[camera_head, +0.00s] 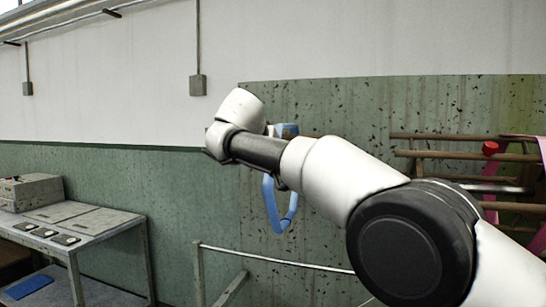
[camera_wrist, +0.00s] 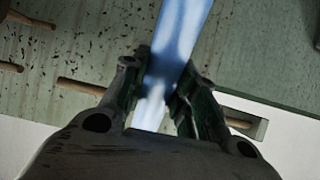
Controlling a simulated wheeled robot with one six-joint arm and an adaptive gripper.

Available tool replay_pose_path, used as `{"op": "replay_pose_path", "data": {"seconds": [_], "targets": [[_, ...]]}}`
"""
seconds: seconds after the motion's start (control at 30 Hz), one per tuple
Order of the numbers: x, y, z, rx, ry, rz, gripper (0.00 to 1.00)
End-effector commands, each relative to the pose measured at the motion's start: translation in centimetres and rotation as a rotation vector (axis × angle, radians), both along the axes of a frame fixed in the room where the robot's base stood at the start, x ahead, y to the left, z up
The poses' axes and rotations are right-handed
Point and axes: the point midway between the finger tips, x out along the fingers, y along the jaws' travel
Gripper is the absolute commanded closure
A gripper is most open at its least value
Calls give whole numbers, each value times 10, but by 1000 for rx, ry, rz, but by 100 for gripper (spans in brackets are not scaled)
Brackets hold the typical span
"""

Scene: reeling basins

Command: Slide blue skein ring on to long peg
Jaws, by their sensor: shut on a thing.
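The blue skein ring (camera_head: 269,205) hangs as a long loop beneath my forearm in the head view, with its upper part behind the arm. In the wrist view, my gripper (camera_wrist: 166,88) is shut on a blue strand of the ring (camera_wrist: 182,40), which runs up out of the picture. A wooden peg (camera_wrist: 82,87) shows left of the fingers. A wooden piece (camera_wrist: 238,123) right of them lies roughly in line with it; the fingers hide whether they are one long peg. The ring's opening is not visible in the wrist view.
More wooden peg ends (camera_wrist: 30,20) show at the wrist view's upper left. A wooden rack (camera_head: 440,154) with a red piece (camera_head: 490,148) and pink strands stands at right. A metal rail (camera_head: 275,259) runs low in front of the green wall. A grey table (camera_head: 100,222) stands left.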

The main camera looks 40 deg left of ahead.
Motion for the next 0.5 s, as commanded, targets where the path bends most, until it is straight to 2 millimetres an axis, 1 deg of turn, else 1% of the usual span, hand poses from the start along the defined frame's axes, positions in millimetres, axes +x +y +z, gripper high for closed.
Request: {"op": "replay_pose_path", "data": {"seconds": [0.5], "targets": [[0,-1,-11,0,-1,-1,100]]}}
